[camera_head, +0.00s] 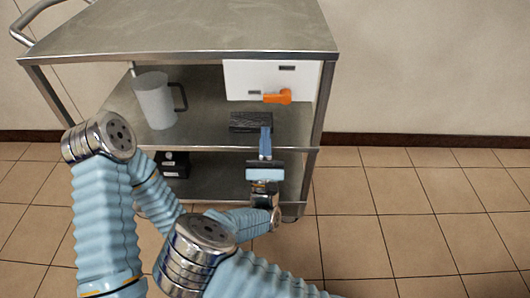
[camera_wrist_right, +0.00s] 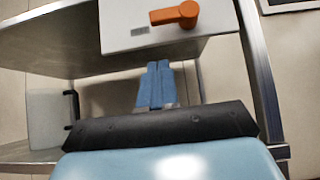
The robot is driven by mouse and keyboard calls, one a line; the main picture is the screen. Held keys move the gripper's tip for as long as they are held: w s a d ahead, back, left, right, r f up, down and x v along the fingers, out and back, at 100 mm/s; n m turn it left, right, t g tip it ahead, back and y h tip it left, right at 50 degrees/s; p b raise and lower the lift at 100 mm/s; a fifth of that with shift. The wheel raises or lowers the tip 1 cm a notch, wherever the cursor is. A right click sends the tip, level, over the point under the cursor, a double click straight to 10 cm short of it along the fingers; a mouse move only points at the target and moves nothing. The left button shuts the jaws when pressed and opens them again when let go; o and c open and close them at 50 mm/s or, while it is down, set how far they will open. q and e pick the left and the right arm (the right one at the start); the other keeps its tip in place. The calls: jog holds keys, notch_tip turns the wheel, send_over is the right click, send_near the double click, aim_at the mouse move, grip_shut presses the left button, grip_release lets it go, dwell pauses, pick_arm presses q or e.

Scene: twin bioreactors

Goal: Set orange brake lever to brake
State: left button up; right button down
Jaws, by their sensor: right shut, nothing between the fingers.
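The orange brake lever (camera_head: 278,97) is on the front of a white panel (camera_head: 245,76) under the cart's top shelf. In the head view its thick round end is at the right and its arm points left. It also shows near the top of the right wrist view (camera_wrist_right: 176,14). My right gripper (camera_head: 265,132) is shut and empty, in front of the middle shelf and below the lever, apart from it. Its blue fingers also show in the right wrist view (camera_wrist_right: 159,70). My left gripper is not in view.
The metal cart (camera_head: 190,35) has a top, a middle shelf and a lower shelf. A grey jug (camera_head: 154,101) and a black block (camera_head: 250,121) stand on the middle shelf. A black box (camera_head: 175,164) sits below. The tiled floor at right is clear.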

aim_at(277, 96)
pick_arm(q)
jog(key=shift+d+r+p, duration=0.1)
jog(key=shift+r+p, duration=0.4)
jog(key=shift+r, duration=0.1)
pick_arm(e)
jog(key=shift+w+r, duration=0.3)
jog(key=shift+r, duration=0.65)
jog(key=shift+w+r, duration=0.25)
jog(key=shift+r, duration=0.65)
jog(key=shift+w+r, duration=0.3)
jog(key=shift+r, duration=0.65)
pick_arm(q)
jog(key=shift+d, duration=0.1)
pick_arm(e)
jog(key=shift+a+m, duration=0.15)
jog(key=shift+m, duration=0.15)
